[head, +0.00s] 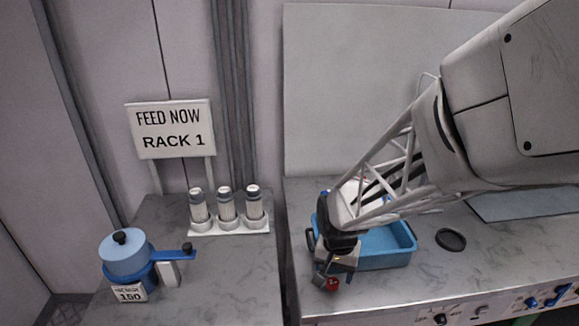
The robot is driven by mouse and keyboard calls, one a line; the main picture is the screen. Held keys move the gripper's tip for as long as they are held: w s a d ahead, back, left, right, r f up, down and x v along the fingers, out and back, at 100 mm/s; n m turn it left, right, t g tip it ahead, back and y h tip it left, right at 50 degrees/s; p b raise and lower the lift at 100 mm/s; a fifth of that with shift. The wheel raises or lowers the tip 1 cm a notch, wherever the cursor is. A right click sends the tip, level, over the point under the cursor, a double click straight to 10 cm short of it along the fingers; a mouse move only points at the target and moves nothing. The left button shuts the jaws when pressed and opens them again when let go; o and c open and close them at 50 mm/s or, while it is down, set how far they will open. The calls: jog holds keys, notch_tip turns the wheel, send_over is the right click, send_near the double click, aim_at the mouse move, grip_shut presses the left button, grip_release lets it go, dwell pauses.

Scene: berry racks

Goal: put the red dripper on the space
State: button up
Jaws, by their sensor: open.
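A small red round thing (332,284), which may be the red dripper, shows low at the fingertips of my gripper (325,277), near the front edge of the right counter. Most of it is hidden or too small to make out. My gripper points down in front of the blue tray (405,258) and is open. I cannot tell whether the red thing sits between the fingers or just beside them. I cannot make out which spot is the space.
A white rack (230,230) with three grey-white cylinders stands on the left counter, below a "FEED NOW RACK 1" sign (170,129). A blue pot (124,262) stands at left with a "150" card (130,293). A dark disc (451,240) lies right of the tray.

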aim_at(332, 284)
jog(key=shift+f, duration=0.25)
jog(key=shift+f, duration=2.6)
jog(key=c, duration=1)
jog(key=shift+c, duration=0.2)
jog(key=shift+r, duration=0.15)
